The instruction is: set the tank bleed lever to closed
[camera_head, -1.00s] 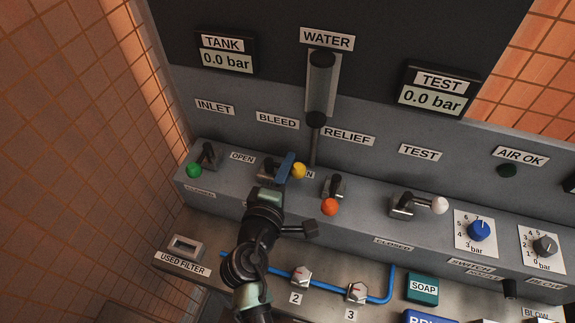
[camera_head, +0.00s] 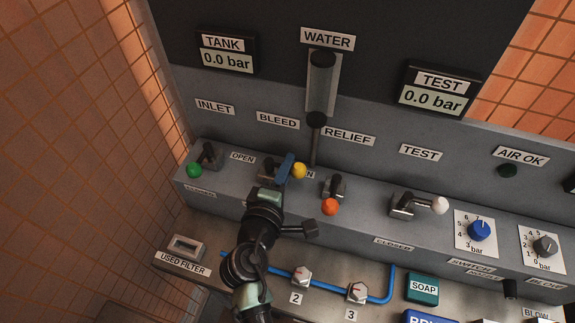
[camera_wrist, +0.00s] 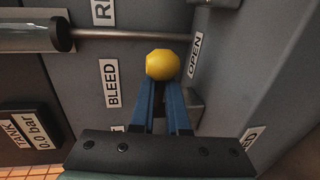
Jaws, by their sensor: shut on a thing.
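The tank bleed lever ends in a yellow knob (camera_head: 299,171), below the BLEED label (camera_head: 278,120). The knob points right, beside an OPEN label partly covered by it. In the wrist view the yellow knob (camera_wrist: 161,65) sits at the tips of my two blue fingers, near the OPEN label (camera_wrist: 195,55). My gripper (camera_head: 288,168) is shut on the bleed lever; its fingers also show in the wrist view (camera_wrist: 162,100). The lever's shaft and base are mostly hidden by my fingers and wrist.
The green-knobbed inlet lever (camera_head: 194,170) is to the left. The orange-knobbed relief lever (camera_head: 330,206) is close on the right, and the white-knobbed test lever (camera_head: 440,205) is farther right. The water sight tube's thin pipe (camera_head: 314,148) runs down just behind the yellow knob.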

